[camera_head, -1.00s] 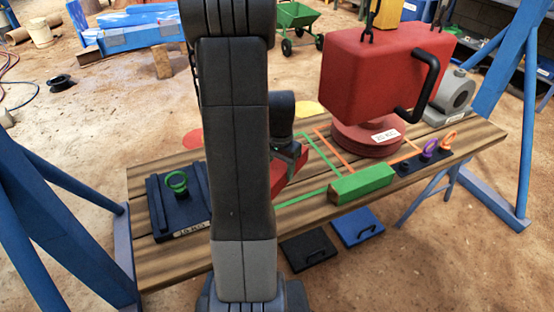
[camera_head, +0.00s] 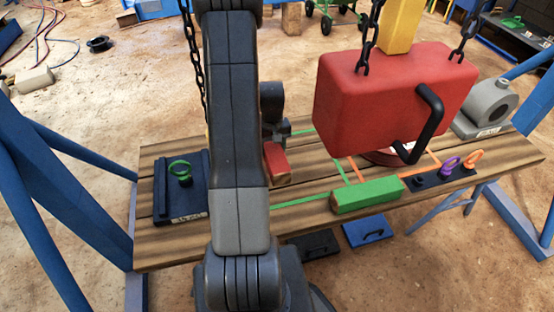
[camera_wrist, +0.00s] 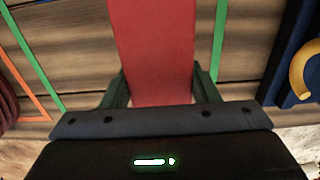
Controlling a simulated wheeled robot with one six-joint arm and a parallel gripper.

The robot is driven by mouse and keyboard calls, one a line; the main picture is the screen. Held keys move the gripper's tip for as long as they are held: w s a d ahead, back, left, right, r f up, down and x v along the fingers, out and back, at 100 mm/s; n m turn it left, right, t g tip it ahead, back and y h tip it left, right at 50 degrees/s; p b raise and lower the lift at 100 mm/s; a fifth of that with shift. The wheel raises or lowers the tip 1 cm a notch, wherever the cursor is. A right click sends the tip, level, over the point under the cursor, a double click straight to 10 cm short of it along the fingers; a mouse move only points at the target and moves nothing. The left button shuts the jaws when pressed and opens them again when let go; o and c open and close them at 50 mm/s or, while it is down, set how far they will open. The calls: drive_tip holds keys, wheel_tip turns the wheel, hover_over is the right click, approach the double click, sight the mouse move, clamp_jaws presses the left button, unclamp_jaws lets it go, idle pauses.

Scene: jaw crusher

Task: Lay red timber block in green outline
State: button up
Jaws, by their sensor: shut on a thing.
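The red timber block (camera_head: 275,160) is held by my gripper (camera_head: 273,140) over the wooden table, just right of my arm. In the wrist view the red block (camera_wrist: 152,45) runs away from the jaws, between two green fingers of my gripper (camera_wrist: 160,90). The green outline (camera_head: 298,203) is painted on the table, partly hidden by my arm and the block. In the wrist view one green line (camera_wrist: 219,40) runs close beside the block on the right and another lies to the left. I cannot tell whether the block touches the table.
A large red box (camera_head: 385,100) hangs on chains over the table's right part. A green block (camera_head: 366,195) lies at the front edge, beside a dark strip with rings (camera_head: 440,177). A dark board (camera_head: 170,200) with a green ring is left. A grey machine (camera_head: 485,108) stands right.

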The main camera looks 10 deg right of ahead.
sight(272, 146)
drive_tip(key=shift+f, duration=2.8)
drive_tip(key=shift+f+b, duration=0.1)
drive_tip(key=shift+b, duration=0.25)
drive_tip(key=o, duration=1.3)
wheel_tip(272, 146, up, 12)
drive_tip(key=shift+r+p, duration=0.15)
drive_tip(key=shift+p, duration=0.65)
